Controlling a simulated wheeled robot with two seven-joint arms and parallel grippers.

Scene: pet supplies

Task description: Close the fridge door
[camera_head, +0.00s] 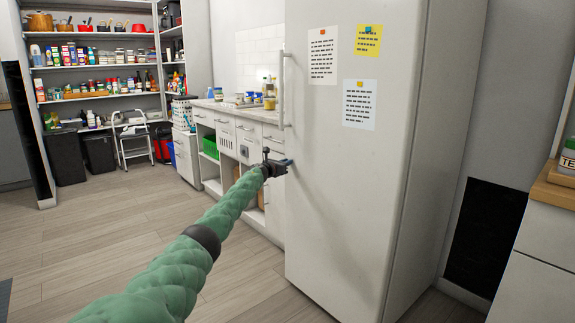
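The tall white fridge (440,150) stands right of centre. Its door (340,190) faces me, with a long vertical handle (282,90) on its left edge and paper notes on its upper part. I see no clear gap along the door's right side, and the left edge does not show whether it is fully shut. My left gripper (285,163), dark at the end of my green-sleeved arm, is at the door's left edge below the handle. It seems to touch or nearly touch the door. Its fingers are too small to read. My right gripper is not in view.
A white counter (240,112) with jars and open compartments runs behind the fridge's left side. Stocked shelves (100,70), dark bins (98,152) and a step stool (135,145) stand at the back left. A wooden-topped cabinet (545,240) is at right. The floor at left is clear.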

